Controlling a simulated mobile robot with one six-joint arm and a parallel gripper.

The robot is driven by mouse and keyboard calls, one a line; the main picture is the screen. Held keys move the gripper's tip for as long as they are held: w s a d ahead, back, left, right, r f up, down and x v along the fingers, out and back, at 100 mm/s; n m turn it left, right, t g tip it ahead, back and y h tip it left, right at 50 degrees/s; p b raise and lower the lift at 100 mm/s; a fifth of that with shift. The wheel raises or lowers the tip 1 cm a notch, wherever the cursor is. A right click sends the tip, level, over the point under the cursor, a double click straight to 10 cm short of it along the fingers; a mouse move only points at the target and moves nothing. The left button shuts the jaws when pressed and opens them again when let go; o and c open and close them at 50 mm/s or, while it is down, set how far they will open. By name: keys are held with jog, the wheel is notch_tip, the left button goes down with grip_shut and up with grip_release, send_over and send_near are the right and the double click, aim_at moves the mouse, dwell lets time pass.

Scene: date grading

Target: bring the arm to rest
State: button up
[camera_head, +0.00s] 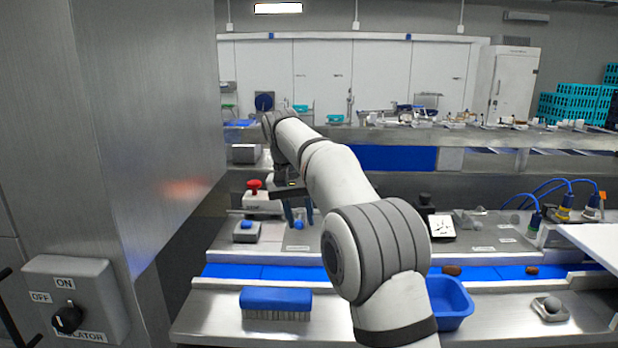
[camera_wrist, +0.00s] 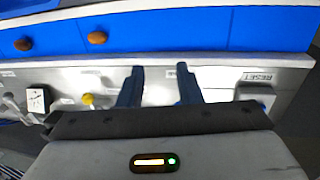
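My arm reaches forward over the steel bench (camera_head: 330,238). My gripper (camera_head: 298,214) is at its far end, pointing down above the bench behind the blue belt (camera_head: 300,272). In the wrist view, the two dark blue fingers of my gripper (camera_wrist: 160,74) stand apart with nothing held between them. Two brown dates, one at the left (camera_wrist: 23,44) and one to its right (camera_wrist: 97,37), lie on the belt, away from the fingers. My arm hides part of the bench and belt in the head view.
A red stop button (camera_head: 254,185) and a blue reset button (camera_head: 246,225) stand left of my gripper. A blue brush (camera_head: 276,303) and a blue bin (camera_head: 452,302) are at the front. A tall steel panel (camera_head: 150,120) closes off the left. A dial (camera_head: 441,226) stands right.

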jog(key=s+d+f+t+y+b, duration=0.1)
jog(key=s+d+b, duration=0.1)
jog(key=s+d, duration=0.5)
jog(key=s+d+f+t+b, duration=0.1)
jog(key=s+d+f, duration=0.1)
jog(key=s+d, duration=0.5)
jog(key=s+d+f+b, duration=0.1)
jog(key=s+f, duration=0.5)
jog(key=s, duration=0.4)
jog(key=s+d+f+t+y+b, duration=0.1)
jog(key=s+d+f, duration=0.1)
jog(key=s+f, duration=0.5)
jog(key=s, duration=0.3)
jog(key=shift+s+f+n, duration=0.2)
jog(key=shift+s+n, duration=0.05)
jog(key=shift+n, duration=0.05)
